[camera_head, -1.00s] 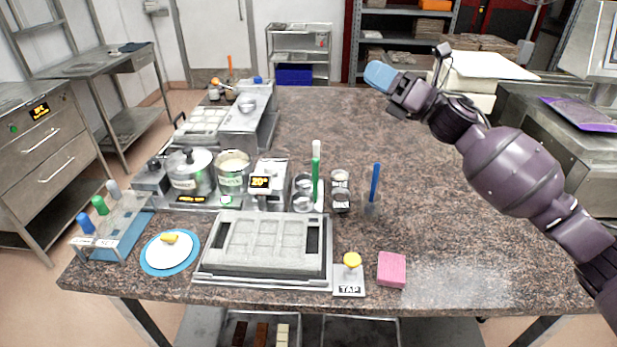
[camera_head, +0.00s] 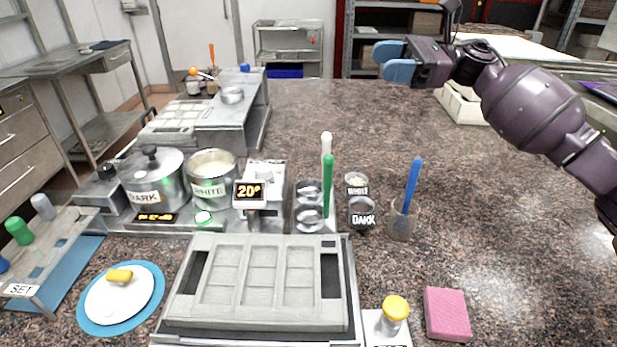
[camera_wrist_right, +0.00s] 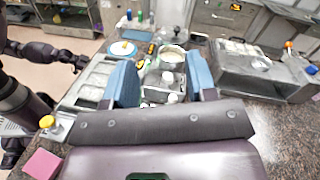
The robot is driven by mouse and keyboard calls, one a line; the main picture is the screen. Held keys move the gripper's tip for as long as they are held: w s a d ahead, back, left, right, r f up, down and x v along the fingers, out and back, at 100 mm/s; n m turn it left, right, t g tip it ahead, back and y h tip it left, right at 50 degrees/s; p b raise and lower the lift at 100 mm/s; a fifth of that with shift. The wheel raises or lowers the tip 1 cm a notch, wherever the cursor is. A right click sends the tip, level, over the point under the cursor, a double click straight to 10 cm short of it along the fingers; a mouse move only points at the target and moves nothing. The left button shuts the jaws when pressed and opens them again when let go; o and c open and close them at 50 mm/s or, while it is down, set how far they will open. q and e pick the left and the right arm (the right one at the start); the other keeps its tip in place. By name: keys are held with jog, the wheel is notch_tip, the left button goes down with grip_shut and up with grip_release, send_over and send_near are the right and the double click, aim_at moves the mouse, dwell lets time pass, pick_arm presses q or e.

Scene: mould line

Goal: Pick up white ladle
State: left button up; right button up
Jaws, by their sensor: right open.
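The white ladle's upright white handle (camera_head: 327,148) shows in the head view, behind a green handle (camera_head: 328,185). Both stand at a pair of small metal cups (camera_head: 309,200), which hide their lower ends. My right gripper (camera_head: 394,62) is open and empty, above the bench, farther back and to the right of the ladle. In the right wrist view its blue fingers (camera_wrist_right: 160,82) stand apart with nothing between them; small pale handle tops show below, and I cannot tell which is the ladle. My left gripper (camera_wrist_right: 79,62) shows small at the left there; its jaws are unclear.
Left of the cups are a scale display (camera_head: 250,192), the white pot (camera_head: 212,177) and the dark pot (camera_head: 153,180). To the right are labelled jars (camera_head: 361,212) and a cup with a blue-handled tool (camera_head: 413,187). A grey mould (camera_head: 262,280) lies in front. The right bench is mostly clear.

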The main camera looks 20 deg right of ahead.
jog(key=w+f+m+b, duration=0.1)
jog(key=w+f+b, duration=0.15)
jog(key=f, duration=0.75)
jog(key=w+f+m+b, duration=0.15)
jog(key=f+b, duration=0.25)
jog(key=f, duration=0.6)
pick_arm(q)
notch_tip(320, 180, down, 8)
jog(key=s+g, duration=0.1)
jog(key=shift+s+d+f, duration=0.15)
jog(key=shift+d+f, duration=0.1)
pick_arm(e)
jog(key=w+a, duration=0.2)
jog(key=a, duration=0.8)
jog(key=shift+a+f, duration=0.2)
jog(key=shift+a, duration=0.15)
jog(key=shift+w, duration=0.1)
grip_shut()
